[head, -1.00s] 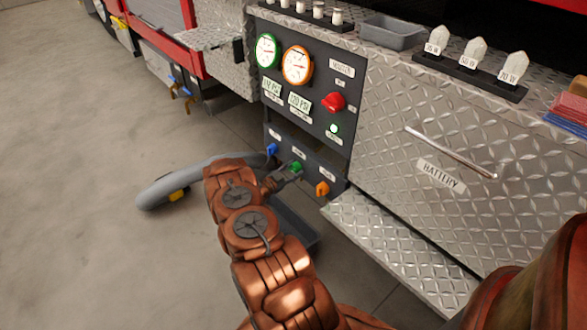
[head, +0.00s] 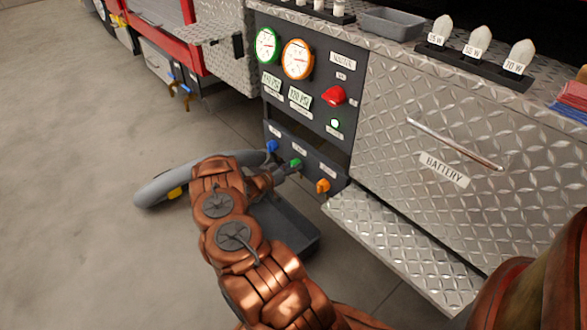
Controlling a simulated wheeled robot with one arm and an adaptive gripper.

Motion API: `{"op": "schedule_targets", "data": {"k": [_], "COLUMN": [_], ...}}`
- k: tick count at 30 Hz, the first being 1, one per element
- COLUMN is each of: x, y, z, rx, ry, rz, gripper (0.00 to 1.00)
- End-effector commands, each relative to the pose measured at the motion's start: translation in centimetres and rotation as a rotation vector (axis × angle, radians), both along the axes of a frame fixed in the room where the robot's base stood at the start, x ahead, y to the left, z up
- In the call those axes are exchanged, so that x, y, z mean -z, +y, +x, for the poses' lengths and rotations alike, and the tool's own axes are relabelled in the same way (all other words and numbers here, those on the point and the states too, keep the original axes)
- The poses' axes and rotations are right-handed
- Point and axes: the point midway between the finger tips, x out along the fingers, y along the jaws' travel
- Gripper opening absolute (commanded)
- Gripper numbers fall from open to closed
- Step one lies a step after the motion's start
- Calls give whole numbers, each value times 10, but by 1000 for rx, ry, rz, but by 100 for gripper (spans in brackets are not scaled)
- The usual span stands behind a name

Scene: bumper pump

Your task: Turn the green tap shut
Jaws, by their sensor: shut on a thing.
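The green tap (head: 295,163) sits in the middle of the lower row of the dark pump panel, between a blue tap (head: 271,146) at its left and an orange tap (head: 322,186) at its right. My gripper (head: 288,168) reaches in from the left and is shut on the green tap. The fingers hide part of the tap, so its handle's angle cannot be told. My copper-coloured arm crosses the lower middle of the head view.
Above are a green-rimmed gauge (head: 266,46), an orange-rimmed gauge (head: 298,60) and a red knob (head: 333,95). A grey hose (head: 158,189) and a grey tray (head: 300,232) lie below the panel. A diamond-plate step (head: 395,245) juts out at right.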

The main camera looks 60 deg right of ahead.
Motion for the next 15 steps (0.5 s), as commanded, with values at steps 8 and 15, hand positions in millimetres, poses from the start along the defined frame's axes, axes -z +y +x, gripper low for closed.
{"op": "schedule_targets", "data": {"k": [8,15], "x": [2,1], "y": [0,0], "z": [-2,-2], "rx": [4,5], "ry": [201,309], "rz": [58,89], "gripper": [10,10]}}
